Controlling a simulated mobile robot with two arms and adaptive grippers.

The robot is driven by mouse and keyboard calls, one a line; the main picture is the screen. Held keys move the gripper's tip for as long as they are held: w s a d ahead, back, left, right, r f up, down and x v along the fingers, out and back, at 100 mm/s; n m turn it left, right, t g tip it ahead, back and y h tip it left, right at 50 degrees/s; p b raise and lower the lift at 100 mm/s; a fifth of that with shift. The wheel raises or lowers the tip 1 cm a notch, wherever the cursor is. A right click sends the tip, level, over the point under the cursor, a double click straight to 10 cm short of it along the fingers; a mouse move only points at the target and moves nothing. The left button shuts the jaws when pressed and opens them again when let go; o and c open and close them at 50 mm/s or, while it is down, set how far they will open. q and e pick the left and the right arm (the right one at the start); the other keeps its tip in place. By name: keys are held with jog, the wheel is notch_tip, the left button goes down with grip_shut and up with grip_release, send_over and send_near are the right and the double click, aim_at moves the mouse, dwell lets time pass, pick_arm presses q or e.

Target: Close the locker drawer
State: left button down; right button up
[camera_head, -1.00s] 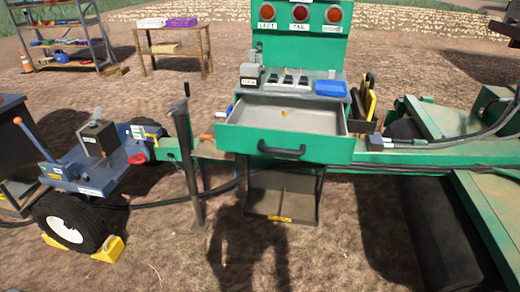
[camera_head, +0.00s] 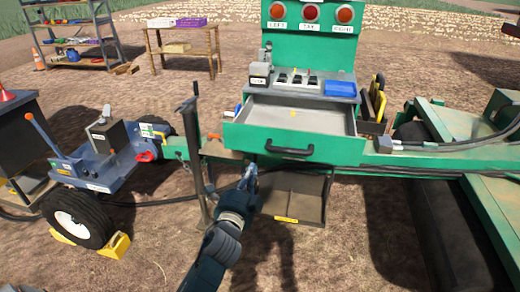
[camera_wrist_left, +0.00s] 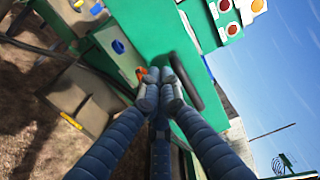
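The locker drawer (camera_head: 240,139) is pulled open from the green cabinet, with its grey inside showing and a small yellow thing in it. Its black handle (camera_head: 289,149) is on the green front. My left gripper (camera_head: 250,176) is below and left of the handle, in front of the lower shelf, apart from the handle in this view. In the left wrist view the fingertips (camera_wrist_left: 163,82) are drawn together with nothing seen between them. The green drawer front (camera_wrist_left: 205,145) and black handle (camera_wrist_left: 187,82) show behind them, partly hidden by the fingers. My right gripper is not in view.
Above the drawer are a panel with three lamps (camera_head: 311,12), switches and a blue tray (camera_head: 339,89). An open lower shelf (camera_head: 298,205) hangs under it. A dark post (camera_head: 195,160) stands left, beside a blue wheeled trailer (camera_head: 95,170). Green machinery (camera_head: 455,125) stands right.

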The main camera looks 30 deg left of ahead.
aim_at(262, 145)
pick_arm(q)
jog(key=p+x, duration=0.1)
jog(key=x, duration=1.1)
jog(key=shift+w+p, duration=0.2)
jog(key=shift+p, duration=0.1)
